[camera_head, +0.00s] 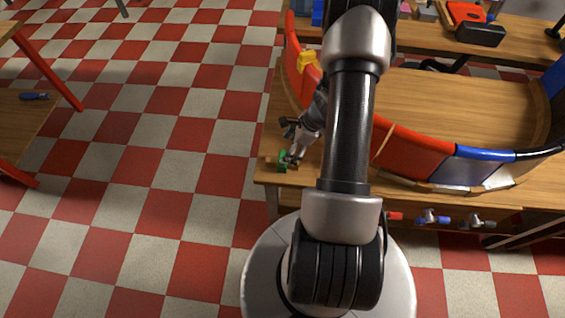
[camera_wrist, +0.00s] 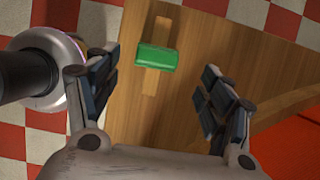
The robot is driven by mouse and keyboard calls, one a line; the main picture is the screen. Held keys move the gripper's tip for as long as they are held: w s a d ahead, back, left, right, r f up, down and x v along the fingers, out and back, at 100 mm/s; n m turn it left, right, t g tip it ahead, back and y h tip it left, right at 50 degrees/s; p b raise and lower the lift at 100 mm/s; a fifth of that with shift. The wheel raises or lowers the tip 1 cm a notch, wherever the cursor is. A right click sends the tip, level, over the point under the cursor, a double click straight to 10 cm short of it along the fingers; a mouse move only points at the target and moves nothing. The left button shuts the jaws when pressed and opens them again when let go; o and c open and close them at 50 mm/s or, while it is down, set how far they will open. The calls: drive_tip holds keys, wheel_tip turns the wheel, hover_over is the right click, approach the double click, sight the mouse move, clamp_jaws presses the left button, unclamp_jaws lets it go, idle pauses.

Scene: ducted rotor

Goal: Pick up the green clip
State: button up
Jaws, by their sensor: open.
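The green clip (camera_wrist: 157,58) is a small green block in the wrist view. It lies across a light wooden strip (camera_wrist: 151,85) on the wooden table top. My gripper (camera_wrist: 158,80) is open, with one dark finger on each side of the picture and the clip ahead between their lines. The fingers do not touch it. In the head view the green clip (camera_head: 282,160) shows small near the table's front left corner. My gripper (camera_head: 291,160) is beside it there, partly blurred by small size.
The curved red and blue duct wall (camera_head: 412,148) stands on the wooden table (camera_head: 272,177) to the right of the clip. A yellow piece (camera_head: 306,60) sits on its left part. The table's edge is close to the clip. Checkered floor lies left, and another table (camera_head: 22,125) stands beyond.

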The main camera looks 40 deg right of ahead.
drive_tip(key=b+x, duration=0.1)
drive_tip(key=x, duration=0.2)
drive_tip(key=b+x, duration=0.1)
drive_tip(key=x, duration=0.2)
drive_tip(key=shift+a+f+b, duration=0.25)
drive_tip(key=shift+a+b, duration=0.05)
drive_tip(key=shift+b, duration=0.1)
drive_tip(key=shift+r, duration=0.1)
drive_tip(key=shift+c, duration=0.5)
drive_tip(key=c, duration=1)
drive_tip(key=shift+r, duration=0.1)
wheel_tip(320, 180, up, 25)
drive_tip(key=p, duration=1.2)
drive_tip(key=shift+p, duration=0.35)
